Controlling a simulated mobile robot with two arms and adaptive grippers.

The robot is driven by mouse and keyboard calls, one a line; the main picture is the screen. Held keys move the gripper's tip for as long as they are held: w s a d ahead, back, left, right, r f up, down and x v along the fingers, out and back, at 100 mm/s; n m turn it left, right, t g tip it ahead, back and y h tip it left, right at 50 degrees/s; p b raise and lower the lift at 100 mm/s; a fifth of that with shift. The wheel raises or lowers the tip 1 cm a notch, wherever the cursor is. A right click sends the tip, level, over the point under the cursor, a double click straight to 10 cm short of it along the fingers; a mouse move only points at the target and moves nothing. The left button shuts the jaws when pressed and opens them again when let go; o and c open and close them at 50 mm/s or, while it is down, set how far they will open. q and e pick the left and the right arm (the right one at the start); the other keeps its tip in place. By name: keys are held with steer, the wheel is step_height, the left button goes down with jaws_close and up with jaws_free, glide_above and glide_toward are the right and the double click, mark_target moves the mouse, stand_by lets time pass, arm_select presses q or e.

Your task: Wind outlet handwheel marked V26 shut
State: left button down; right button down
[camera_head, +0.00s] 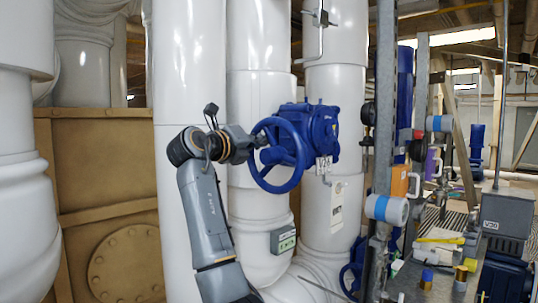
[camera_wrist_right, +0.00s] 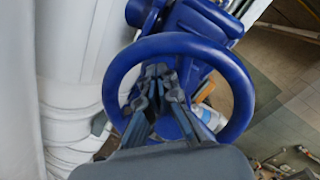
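A blue handwheel (camera_head: 278,180) is mounted on a blue valve gearbox (camera_head: 322,130) in front of white pipes. My right gripper (camera_head: 257,141) is at the left part of the wheel in the head view. The right wrist view shows the wheel's thick rim (camera_wrist_right: 240,85) around my right gripper's dark fingers (camera_wrist_right: 158,78). The fingers lie inside the ring's outline, before the hub area. Their tips look close together, but contact and whether they grip a spoke are unclear. My left gripper is not in view.
A green-and-grey box (camera_head: 283,240) is on the pipe below the wheel. A grey upright post (camera_head: 382,130) stands to the right, with a blue-and-white round device (camera_head: 387,209). A grey box with a small, blurred label (camera_head: 490,225) is at far right. A tan panel (camera_head: 105,200) stands left.

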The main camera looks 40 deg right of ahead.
mark_target(269, 136)
steer(key=shift+s+d+r, duration=0.1)
steer(key=shift+s+r, duration=0.45)
steer(key=shift+s, duration=0.1)
steer(key=shift+s+b, duration=0.35)
steer(key=shift+s+r, duration=0.3)
steer(key=shift+s, duration=0.15)
steer(key=shift+d+f, duration=0.1)
